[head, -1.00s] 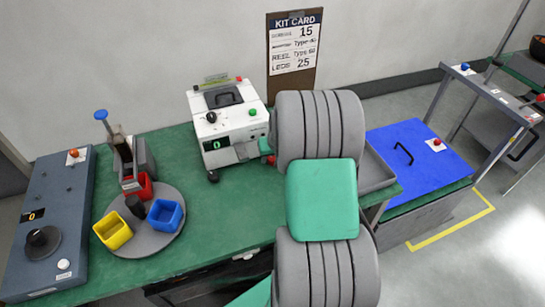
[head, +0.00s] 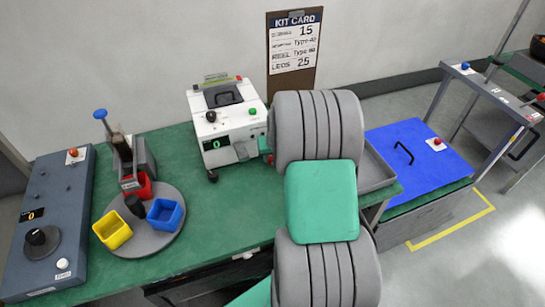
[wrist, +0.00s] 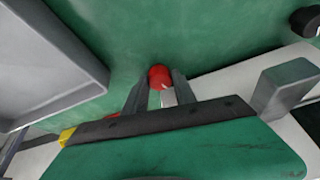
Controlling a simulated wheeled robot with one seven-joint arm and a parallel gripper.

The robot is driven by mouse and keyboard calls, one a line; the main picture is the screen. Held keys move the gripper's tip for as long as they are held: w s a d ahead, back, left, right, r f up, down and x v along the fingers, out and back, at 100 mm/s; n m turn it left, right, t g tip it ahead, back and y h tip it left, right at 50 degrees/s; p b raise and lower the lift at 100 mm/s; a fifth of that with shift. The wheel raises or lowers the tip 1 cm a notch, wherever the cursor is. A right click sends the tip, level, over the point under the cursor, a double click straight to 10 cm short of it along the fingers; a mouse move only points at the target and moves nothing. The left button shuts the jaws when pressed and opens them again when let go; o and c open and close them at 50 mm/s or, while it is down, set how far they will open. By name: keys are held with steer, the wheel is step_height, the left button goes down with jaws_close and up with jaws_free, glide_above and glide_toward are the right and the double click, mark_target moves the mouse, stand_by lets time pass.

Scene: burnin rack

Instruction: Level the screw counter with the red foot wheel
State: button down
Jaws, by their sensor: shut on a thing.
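The screw counter (head: 222,122) is a white box with a black knob, a green button and a display reading 0, standing on the green bench in the head view. Its red foot wheel (wrist: 160,76) shows in the wrist view between my fingertips. My gripper (wrist: 158,92) is shut on the red wheel, close above the green surface. One black foot (head: 212,176) shows at the counter's front left corner. I cannot tell whether the counter is level.
A turntable (head: 165,243) with red, yellow and blue bins stands left of the counter. A dark control panel (head: 50,215) lies at the far left. A kit card (head: 294,50) stands behind.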

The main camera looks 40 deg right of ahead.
steer(key=m, duration=0.1)
steer(key=m+h+b, duration=0.1)
steer(key=m+g+b, duration=0.1)
steer(key=m, duration=0.1)
steer(key=shift+w+a+f, duration=0.1)
steer(key=shift+w+a, duration=0.05)
steer(key=shift+a, duration=0.1)
steer(key=shift+m+g+h+b, duration=0.5)
steer(key=shift+m+b, duration=0.45)
steer(key=shift+m, duration=0.55)
steer(key=c, duration=1)
jaws_free()
steer(key=shift+r, duration=0.2)
